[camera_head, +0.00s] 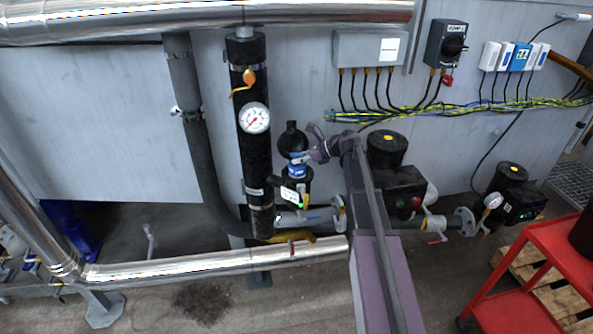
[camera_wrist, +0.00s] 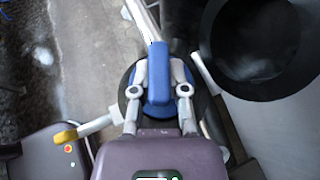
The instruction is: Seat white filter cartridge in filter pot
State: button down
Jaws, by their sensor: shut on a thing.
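My gripper (camera_head: 306,158) is at a blue part (camera_head: 297,170) with white lettering, on top of a black pot-like body (camera_head: 303,184) by the vertical black pipe. In the wrist view, both fingers of my gripper (camera_wrist: 158,88) are shut on a blue upright bar (camera_wrist: 158,72). A round blue piece and a dark round rim (camera_wrist: 123,100) show behind and below the bar. No white cartridge body can be made out; whether one is below the blue part is hidden.
A black rounded vessel (camera_head: 292,139) is just above my gripper. A gauge (camera_head: 255,118) and an orange valve handle (camera_head: 244,82) are on the black pipe. Black pumps (camera_head: 397,188) stand right. A silver pipe (camera_head: 190,268) runs low. A red cart (camera_head: 530,270) is at right.

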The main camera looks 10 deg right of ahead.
jog(key=shift+f+b, duration=2.2)
jog(key=shift+f, duration=0.2)
jog(key=c, duration=0.6)
grip_release()
jog(key=shift+c, duration=0.2)
jog(key=shift+r, duration=0.2)
jog(key=shift+s+d+r, duration=0.1)
jog(key=shift+d+r, duration=0.05)
jog(key=shift+d, duration=0.05)
jog(key=p+v, duration=0.5)
jog(key=v, duration=0.6)
jog(key=shift+d+p, duration=0.3)
jog(key=shift+p, duration=0.1)
jog(key=shift+s, duration=0.1)
